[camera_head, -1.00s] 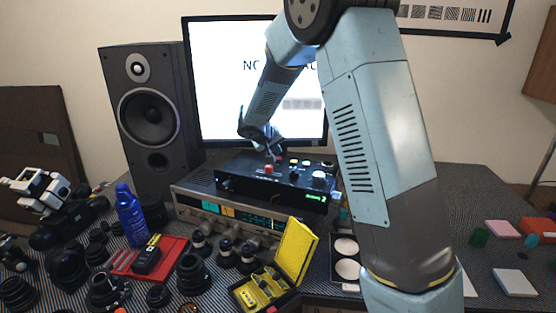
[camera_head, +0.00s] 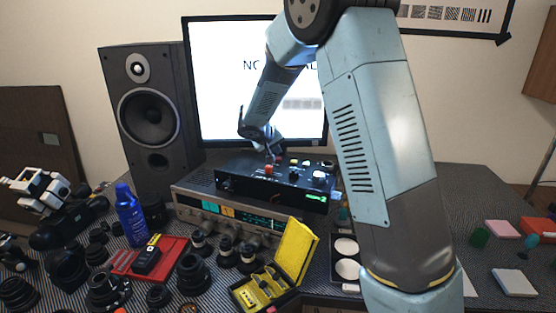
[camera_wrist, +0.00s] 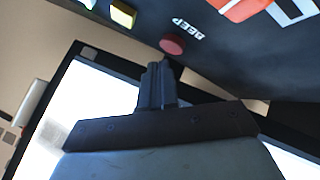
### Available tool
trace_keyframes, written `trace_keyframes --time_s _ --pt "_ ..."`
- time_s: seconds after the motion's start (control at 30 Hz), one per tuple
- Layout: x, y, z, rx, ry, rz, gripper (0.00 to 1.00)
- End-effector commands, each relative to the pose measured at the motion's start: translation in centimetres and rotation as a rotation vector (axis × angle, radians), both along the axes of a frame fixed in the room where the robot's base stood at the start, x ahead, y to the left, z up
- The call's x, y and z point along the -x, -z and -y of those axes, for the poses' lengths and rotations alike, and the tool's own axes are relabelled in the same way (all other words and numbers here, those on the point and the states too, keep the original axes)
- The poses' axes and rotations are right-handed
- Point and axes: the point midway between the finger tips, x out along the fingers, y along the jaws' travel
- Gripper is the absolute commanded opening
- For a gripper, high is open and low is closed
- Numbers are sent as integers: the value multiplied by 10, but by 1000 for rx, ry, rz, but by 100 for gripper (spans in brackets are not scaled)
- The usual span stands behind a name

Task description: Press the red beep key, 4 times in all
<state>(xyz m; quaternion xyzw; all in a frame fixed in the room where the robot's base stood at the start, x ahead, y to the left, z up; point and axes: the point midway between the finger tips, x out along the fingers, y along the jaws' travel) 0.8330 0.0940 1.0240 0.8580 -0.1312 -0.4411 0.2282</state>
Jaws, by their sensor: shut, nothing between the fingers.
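The red beep key (camera_wrist: 172,44) is a small round red button beside the printed word BEEP on a dark panel in the wrist view. My gripper (camera_wrist: 162,66) is shut and empty, its fingertips right at the near edge of the key. I cannot tell whether they touch it. In the head view my gripper (camera_head: 274,155) points down at the back of the black control box (camera_head: 262,189). The key is small there and mostly hidden at the fingertips.
A yellow key (camera_wrist: 123,14) and a larger orange-red control (camera_wrist: 244,8) are on the same panel. The box stands on a silver receiver (camera_head: 190,204). A monitor (camera_head: 220,60) is close behind, a speaker (camera_head: 135,80) to the left. A yellow case (camera_head: 296,255) is in front.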

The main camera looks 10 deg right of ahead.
Motion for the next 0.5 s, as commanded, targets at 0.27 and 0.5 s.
trace_keyframes --time_s 0.27,0.5 --pt "0 2 0 0 0 0 0" --pt "1 7 0 1 -1 0 0"
